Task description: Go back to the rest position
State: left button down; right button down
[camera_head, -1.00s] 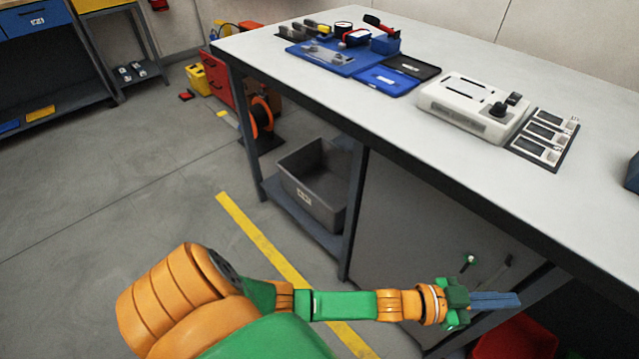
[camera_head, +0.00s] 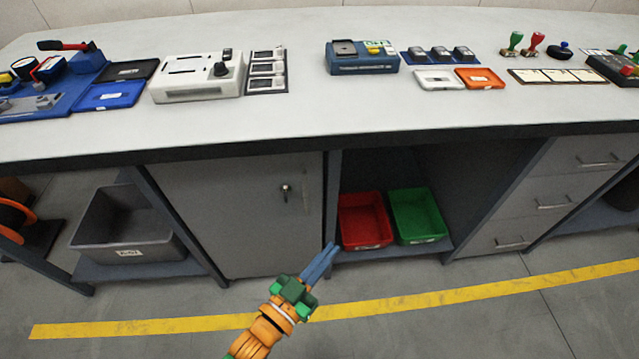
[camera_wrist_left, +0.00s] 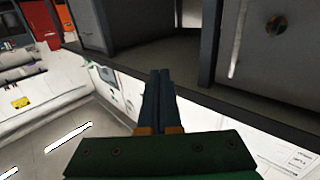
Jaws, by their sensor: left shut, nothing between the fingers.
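My left gripper (camera_head: 320,264) is low in front of the workbench, below the height of its top, with its arm coming in from the bottom of the head view. Its two blue-grey fingers lie together with nothing between them. In the left wrist view the shut fingers (camera_wrist_left: 158,100) point away from the green gripper body. My right gripper does not show in either view.
The workbench top (camera_head: 300,113) carries devices and trays. Under it are a grey bin (camera_head: 122,228), a grey cabinet door (camera_head: 245,215), a red bin (camera_head: 364,220), a green bin (camera_head: 418,215) and drawers (camera_head: 545,200). Floor with a yellow line (camera_head: 180,326) is clear in front.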

pick_arm(q)
jog(key=s+a+f+n+g+y, duration=0.1)
jog(key=s+a+f+g+y, duration=0.2)
jog(key=f, duration=0.5)
jog(key=s+a+f+n+g+y, duration=0.1)
jog(key=a+f+y, duration=0.1)
jog(key=a+f, duration=0.5)
jog(key=s+a+f+n+g+y, duration=0.1)
jog(key=s+a+f+y, duration=0.15)
jog(key=f, duration=0.55)
jog(key=s+a+f+n+g+y, duration=0.15)
jog(key=s+a+f+g, duration=0.3)
jog(key=s, duration=0.55)
jog(key=s+a+f+n+g+y, duration=0.1)
jog(key=s+a+f+g+y, duration=0.2)
jog(key=s+a+f, duration=0.45)
notch_tip(320, 180, up, 15)
jog(key=s+d+p, duration=0.2)
jog(key=p, duration=1.1)
jog(key=shift+s+d+f, duration=0.15)
jog(key=shift+s+f, duration=0.05)
